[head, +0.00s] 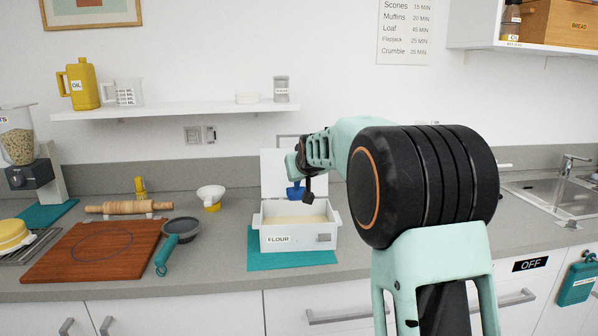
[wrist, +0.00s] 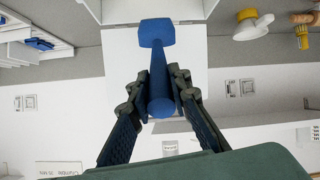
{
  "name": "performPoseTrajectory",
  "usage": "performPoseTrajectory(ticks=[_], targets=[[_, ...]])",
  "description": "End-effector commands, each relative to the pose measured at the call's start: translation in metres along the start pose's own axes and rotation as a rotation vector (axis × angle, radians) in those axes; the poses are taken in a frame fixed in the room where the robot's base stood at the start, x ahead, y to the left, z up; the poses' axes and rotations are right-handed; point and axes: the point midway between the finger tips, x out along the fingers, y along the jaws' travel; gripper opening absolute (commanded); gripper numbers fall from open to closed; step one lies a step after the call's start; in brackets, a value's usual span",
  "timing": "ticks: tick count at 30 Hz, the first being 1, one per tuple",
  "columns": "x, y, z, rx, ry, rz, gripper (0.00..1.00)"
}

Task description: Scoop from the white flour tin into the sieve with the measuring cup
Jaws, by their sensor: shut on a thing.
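The white flour tin (head: 290,236), labelled FLOUR, stands open on a teal mat with its lid raised at the back and pale flour (head: 292,212) inside. My gripper (head: 302,182) is above the tin and shut on the blue measuring cup (head: 295,192). In the wrist view my gripper (wrist: 160,95) has its two fingers on the handle of the blue cup (wrist: 156,35), with the cup end reaching away. What is in the cup cannot be seen. The dark sieve (head: 181,229) with a teal handle lies left of the tin, by the board's right edge.
A wooden board (head: 85,255) and a rolling pin (head: 128,207) lie at the left. A white and yellow funnel-like item (head: 211,196) stands behind the sieve. A shelf (head: 180,110) hangs above. My own arm hides the counter right of the tin.

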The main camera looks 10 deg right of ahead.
Motion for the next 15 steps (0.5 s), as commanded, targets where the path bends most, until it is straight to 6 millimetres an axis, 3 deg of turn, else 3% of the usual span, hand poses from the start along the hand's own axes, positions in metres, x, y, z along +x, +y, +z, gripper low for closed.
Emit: performPoseTrajectory(ticks=[15], targets=[[0.0018, 0.0016, -0.0071, 0.001, -0.047, -0.009, 0.00]])
